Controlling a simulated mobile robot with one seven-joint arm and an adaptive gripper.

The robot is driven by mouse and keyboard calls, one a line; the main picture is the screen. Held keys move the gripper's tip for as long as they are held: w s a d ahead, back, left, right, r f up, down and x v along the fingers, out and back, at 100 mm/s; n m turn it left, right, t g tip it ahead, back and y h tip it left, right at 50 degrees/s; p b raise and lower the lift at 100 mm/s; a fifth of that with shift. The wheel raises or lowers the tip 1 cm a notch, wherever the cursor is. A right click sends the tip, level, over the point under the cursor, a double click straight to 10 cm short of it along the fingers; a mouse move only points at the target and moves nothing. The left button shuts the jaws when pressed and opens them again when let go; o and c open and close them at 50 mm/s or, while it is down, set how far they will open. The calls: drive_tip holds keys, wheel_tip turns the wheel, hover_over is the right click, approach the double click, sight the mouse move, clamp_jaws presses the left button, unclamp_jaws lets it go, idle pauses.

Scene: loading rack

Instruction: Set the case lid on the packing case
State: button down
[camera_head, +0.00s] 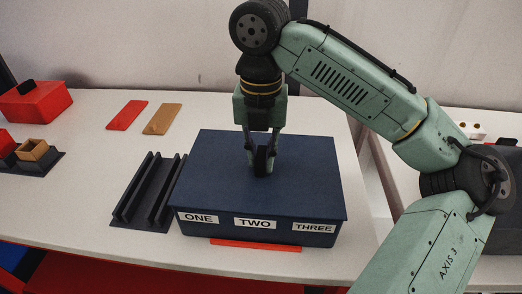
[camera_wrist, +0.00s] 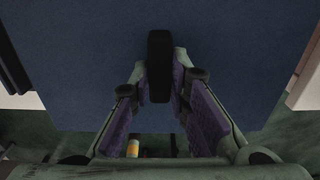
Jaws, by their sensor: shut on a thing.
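The dark blue case lid (camera_head: 220,165) covers the top of the dark blue packing case (camera_head: 285,232). The case's front shows white labels reading ONE, TWO and THREE. My gripper (camera_head: 261,163) points down at the middle of the lid and is shut on its black handle (camera_wrist: 159,68). In the wrist view the lid (camera_wrist: 90,65) fills most of the picture below the fingers. The lid looks level and lined up with the case, its edge slightly overhanging the front. I cannot tell whether it rests fully or hovers slightly. The inside of the case is hidden.
A dark slotted rack (camera_head: 143,200) stands close to the case's left side. A red plate (camera_head: 127,115) and a tan plate (camera_head: 162,119) lie behind it. Red boxes (camera_head: 38,102) and a tan block (camera_head: 33,150) are at the far left. A red strip (camera_head: 255,245) lies at the case's front.

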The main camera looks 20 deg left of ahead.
drive_tip(key=c, duration=1.4)
unclamp_jaws()
drive_tip(key=shift+c, duration=0.2)
wheel_tip(320, 180, up, 12)
